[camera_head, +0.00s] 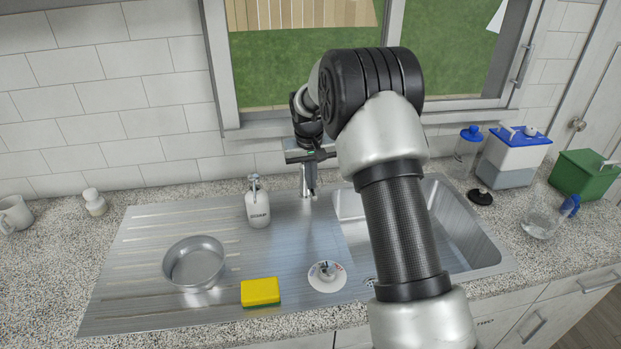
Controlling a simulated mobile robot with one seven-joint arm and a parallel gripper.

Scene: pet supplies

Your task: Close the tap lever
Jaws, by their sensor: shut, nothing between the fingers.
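The tap (303,181) is a slim metal post at the back of the steel sink unit, between the drainboard and the basin. Only a small part of it shows; its lever and spout are hidden or cannot be told apart behind my arm and gripper. My gripper (312,191) points down right beside the tap, with its fingers shut and empty. I cannot tell whether the fingers touch the tap or its lever.
The sink basin (458,228) lies right, partly behind my arm. On the drainboard (140,262) are a soap bottle (258,207), metal bowl (194,264), yellow sponge (261,291) and small white dish (327,277). Containers (513,160) crowd the right counter. A window stands behind.

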